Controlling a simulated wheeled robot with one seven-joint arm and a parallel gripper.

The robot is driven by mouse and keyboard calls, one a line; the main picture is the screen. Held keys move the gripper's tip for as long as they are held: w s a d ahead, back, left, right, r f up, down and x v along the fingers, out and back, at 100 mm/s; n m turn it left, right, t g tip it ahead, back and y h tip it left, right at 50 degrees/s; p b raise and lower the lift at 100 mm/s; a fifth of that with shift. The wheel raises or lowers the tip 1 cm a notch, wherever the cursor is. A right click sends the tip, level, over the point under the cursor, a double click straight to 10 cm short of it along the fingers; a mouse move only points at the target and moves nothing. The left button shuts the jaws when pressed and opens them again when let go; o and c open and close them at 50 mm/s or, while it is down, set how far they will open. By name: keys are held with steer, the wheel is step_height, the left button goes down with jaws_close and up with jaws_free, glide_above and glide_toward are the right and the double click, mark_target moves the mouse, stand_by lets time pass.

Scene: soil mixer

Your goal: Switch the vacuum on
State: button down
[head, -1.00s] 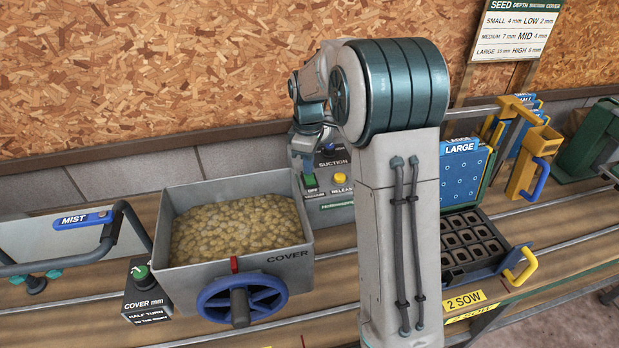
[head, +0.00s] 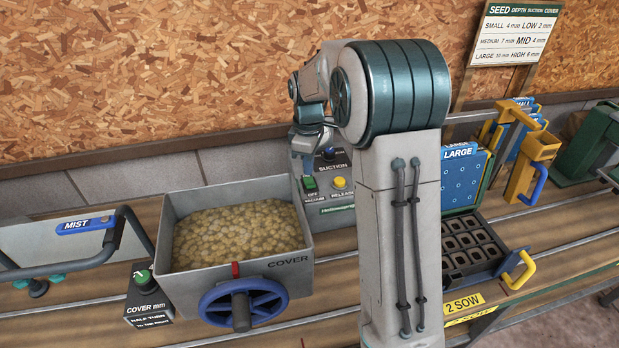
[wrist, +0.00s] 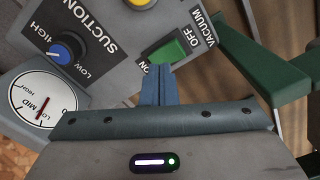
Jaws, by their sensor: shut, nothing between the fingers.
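The vacuum switch is a green rocker (head: 310,184) on the sloped grey suction panel (head: 338,206), behind the cover hopper. It also shows in the wrist view (wrist: 168,52), between the OFF label and a partly hidden ON label. I cannot tell surely which end is pressed. My gripper (head: 306,168) is above the switch. In the wrist view its blue fingers (wrist: 157,70) are together and empty, appearing beside the ON end of the switch.
A yellow release button (head: 340,182) is right of the switch. A blue suction knob (wrist: 65,49) sits behind it. The hopper (head: 240,257) with its blue handwheel (head: 243,301) stands in front. A seed plate marked LARGE (head: 464,180) is to the right.

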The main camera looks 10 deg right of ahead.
mark_target(308, 180)
steer(key=shift+r+p, duration=1.6)
steer(key=shift+r, duration=0.9)
